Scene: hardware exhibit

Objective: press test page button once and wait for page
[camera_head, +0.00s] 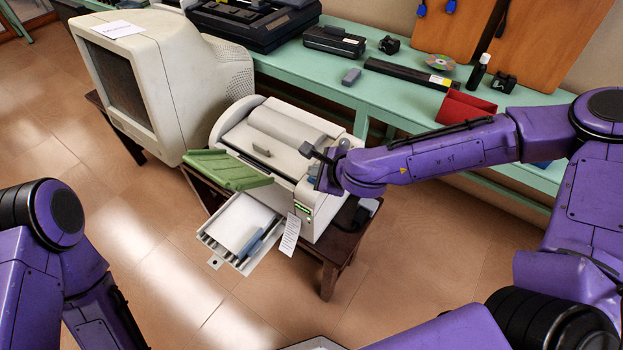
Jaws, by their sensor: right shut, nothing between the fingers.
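A cream printer (330,212) stands on a small dark wooden table (333,262). Its green flap (225,170) juts out to the left. Below it, a paper tray (210,243) is pulled out, holding white sheets (240,222) and a blue-grey piece. A small green-lit panel (302,208) and a hanging paper tag (290,235) are on the front. My right gripper (314,156) is shut and empty over the printer's right top edge. I cannot tell whether it touches it. No test page button can be made out; the gripper covers part of that area. My left gripper is out of view.
A bulky cream monitor (175,75) stands left of the printer. Behind, a green bench (400,100) holds a black printer (255,22), a black bar (408,74), a disc (441,62) and a red folder (462,106). The tiled floor in front is clear.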

